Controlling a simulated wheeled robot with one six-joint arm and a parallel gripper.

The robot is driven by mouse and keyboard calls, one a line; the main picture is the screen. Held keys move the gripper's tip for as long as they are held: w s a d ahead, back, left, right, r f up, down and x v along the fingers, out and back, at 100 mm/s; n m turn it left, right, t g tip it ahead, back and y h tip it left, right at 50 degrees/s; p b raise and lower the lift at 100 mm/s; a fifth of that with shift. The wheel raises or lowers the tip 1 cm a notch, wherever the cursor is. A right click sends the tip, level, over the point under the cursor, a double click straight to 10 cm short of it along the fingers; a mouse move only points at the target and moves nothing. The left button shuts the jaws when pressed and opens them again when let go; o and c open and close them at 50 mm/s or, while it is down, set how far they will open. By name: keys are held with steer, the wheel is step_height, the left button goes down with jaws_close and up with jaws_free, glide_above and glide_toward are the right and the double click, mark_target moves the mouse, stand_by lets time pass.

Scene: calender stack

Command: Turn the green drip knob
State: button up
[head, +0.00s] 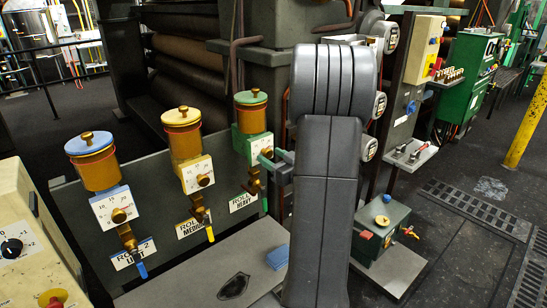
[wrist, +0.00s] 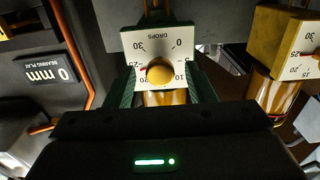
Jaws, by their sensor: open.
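The green drip oiler (head: 250,98) is the rightmost of three on a grey panel, with a green cap, brass cup and white dial plate. Its knob shows in the wrist view as a round brass-yellow knob (wrist: 160,72) in the middle of the white dial (wrist: 183,48) marked DROPS. My gripper (head: 272,163) is open in front of this dial, partly hiding its lower part in the head view. In the wrist view my gripper (wrist: 163,88) has dark green fingers left and right of the knob. I cannot tell whether they touch it.
A yellow oiler (head: 182,132) and a blue oiler (head: 92,162) stand to the left. In the wrist view, a neighbouring yellow block (wrist: 282,50) is at right and a BEARING PLAY plate (wrist: 50,75) at left. A grey bench top (head: 205,270) lies below.

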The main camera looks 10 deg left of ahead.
steer(key=c, duration=1)
steer(key=shift+o, duration=0.2)
steer(key=shift+m, duration=1.7)
steer(key=o, duration=1)
steer(key=shift+c, duration=0.2)
steer(key=b+v, duration=0.1)
steer(key=v, duration=1.3)
steer(key=shift+a, duration=0.2)
steer(key=p+x, duration=0.1)
steer(key=x, duration=1.2)
steer(key=shift+w+a, duration=0.25)
steer(key=shift+w, duration=0.05)
